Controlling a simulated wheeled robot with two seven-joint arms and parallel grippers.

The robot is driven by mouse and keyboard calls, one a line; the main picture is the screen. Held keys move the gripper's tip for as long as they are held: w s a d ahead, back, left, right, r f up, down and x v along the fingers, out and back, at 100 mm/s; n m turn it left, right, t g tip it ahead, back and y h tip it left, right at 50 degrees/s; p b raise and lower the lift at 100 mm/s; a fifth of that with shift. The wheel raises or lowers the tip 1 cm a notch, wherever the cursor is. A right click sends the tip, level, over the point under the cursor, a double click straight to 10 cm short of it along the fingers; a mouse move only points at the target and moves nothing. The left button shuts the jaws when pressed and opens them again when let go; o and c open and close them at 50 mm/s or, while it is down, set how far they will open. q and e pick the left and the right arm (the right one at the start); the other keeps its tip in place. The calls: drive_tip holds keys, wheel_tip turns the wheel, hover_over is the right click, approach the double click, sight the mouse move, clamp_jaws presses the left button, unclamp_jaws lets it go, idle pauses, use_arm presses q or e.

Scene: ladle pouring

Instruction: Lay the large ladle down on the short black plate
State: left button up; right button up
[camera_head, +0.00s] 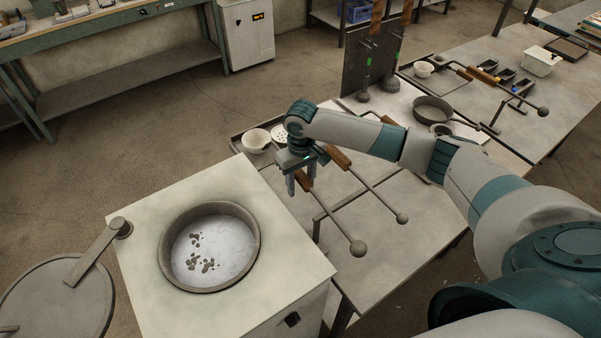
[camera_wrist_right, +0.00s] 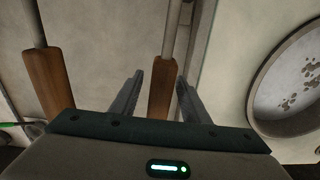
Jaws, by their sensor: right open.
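Two long tools with wooden handles and ball-shaped dark ends lie side by side on the near table. The one with the bigger end, which looks like the large ladle (camera_head: 334,222), has its handle (camera_wrist_right: 162,88) between the fingers of my right gripper (camera_head: 299,184). The gripper is open, with a finger on either side of the handle; no grip shows. The smaller ladle (camera_head: 376,190) lies to the right; its handle (camera_wrist_right: 46,86) is outside the fingers. A dark strip (camera_head: 337,205) runs beneath the tools; I cannot tell whether it is the short black plate. My left gripper is out of view.
A round pan of grey melt (camera_head: 254,240) sits in the pale furnace block at the left. A white bowl (camera_head: 256,139) and a perforated disc (camera_head: 283,134) are behind my gripper. A dark upright panel (camera_head: 355,65) and a shallow pan (camera_head: 433,108) stand further back.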

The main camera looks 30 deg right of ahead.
wheel_tip(320, 180, up, 18)
drive_tip(key=b, duration=0.4)
drive_tip(key=shift+f+b, duration=0.2)
drive_tip(key=shift+b, duration=0.1)
drive_tip(key=shift+s, duration=0.1)
wheel_tip(320, 180, up, 7)
drive_tip(key=p, duration=0.9)
drive_tip(key=shift+s, duration=0.1)
idle(0.8)
